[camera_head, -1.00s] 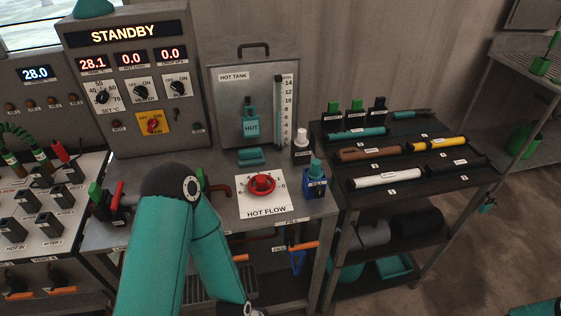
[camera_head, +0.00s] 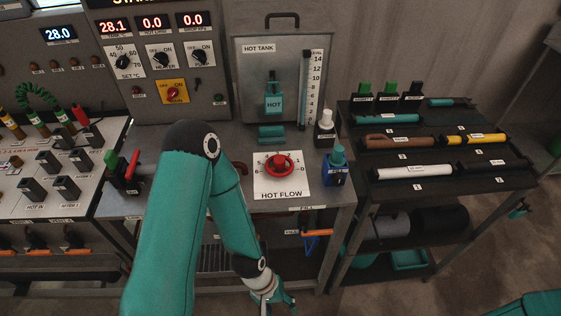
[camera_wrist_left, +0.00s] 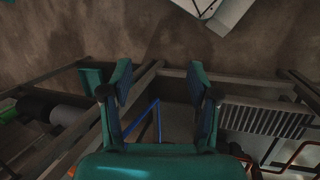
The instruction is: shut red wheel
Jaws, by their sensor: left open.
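The red wheel (camera_head: 279,164) sits on a white plate labelled HOT FLOW (camera_head: 281,187) on the metal bench, with numbers around it. My left arm reaches in from the lower left in the head view. My left gripper (camera_head: 279,303) hangs low in front of the bench, below and apart from the wheel, partly cut by the picture's bottom edge. In the left wrist view its two teal fingers (camera_wrist_left: 159,100) are spread with nothing between them. The wheel is not clearly seen there. My right gripper is not visible.
A blue block marked FILL (camera_head: 336,170) and a white-capped bottle (camera_head: 325,128) stand right of the wheel. The HOT TANK (camera_head: 255,80) rises behind. The black rack (camera_head: 430,165) holds tubes. Floor in front is clear.

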